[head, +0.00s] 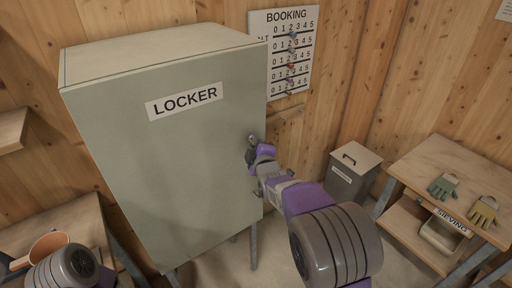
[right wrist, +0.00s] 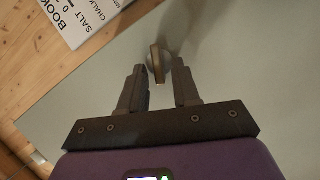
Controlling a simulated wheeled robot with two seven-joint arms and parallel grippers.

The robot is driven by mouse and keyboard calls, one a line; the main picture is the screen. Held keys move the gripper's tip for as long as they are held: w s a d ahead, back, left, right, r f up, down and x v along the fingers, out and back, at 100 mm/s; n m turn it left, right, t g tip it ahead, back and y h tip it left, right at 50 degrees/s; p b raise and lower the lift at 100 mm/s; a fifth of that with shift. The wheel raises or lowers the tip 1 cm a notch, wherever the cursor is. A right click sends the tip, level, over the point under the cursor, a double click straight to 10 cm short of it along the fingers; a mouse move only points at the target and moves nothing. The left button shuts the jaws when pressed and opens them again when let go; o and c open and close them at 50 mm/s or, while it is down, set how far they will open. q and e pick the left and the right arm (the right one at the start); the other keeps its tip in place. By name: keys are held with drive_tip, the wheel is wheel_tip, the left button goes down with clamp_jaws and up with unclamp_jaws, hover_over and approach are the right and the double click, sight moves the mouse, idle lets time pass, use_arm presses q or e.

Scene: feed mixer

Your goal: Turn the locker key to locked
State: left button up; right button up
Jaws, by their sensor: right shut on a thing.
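The grey-green locker (head: 180,165) stands with its door closed and the word LOCKER on a white label. The locker key (head: 251,137) is at the door's right edge, partly hidden by my right gripper (head: 252,152). In the right wrist view the key (right wrist: 157,58) shows as a small metal bow, seen nearly edge-on, standing out from the door between the fingertips of my right gripper (right wrist: 159,74). That gripper is shut on the key. I cannot tell the key's exact turn angle. Part of my left arm shows at the lower left, but its gripper is not visible.
A BOOKING board (head: 288,50) with coloured pegs hangs behind the locker. A grey lidded bin (head: 352,173) stands to the right. A wooden table (head: 425,160) at the far right holds gloves (head: 484,211). An orange-brown vessel (head: 48,245) sits on a bench at the lower left.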

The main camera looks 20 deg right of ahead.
drive_tip(key=shift+f+n+t+h+b, duration=0.2)
drive_tip(key=shift+n+t+b, duration=0.3)
drive_tip(key=shift+n, duration=0.45)
drive_tip(key=shift+f+n+t+h+b, duration=0.15)
drive_tip(key=shift+n+t+b, duration=0.3)
drive_tip(key=shift+n, duration=0.5)
drive_tip(key=shift+r, duration=0.1)
drive_tip(key=o, duration=1)
drive_tip(key=shift+w, duration=0.1)
drive_tip(key=shift+o, duration=0.2)
drive_tip(key=s+p, duration=0.1)
drive_tip(key=s, duration=0.6)
drive_tip(key=shift+s+a, duration=0.2)
drive_tip(key=shift+s, duration=0.15)
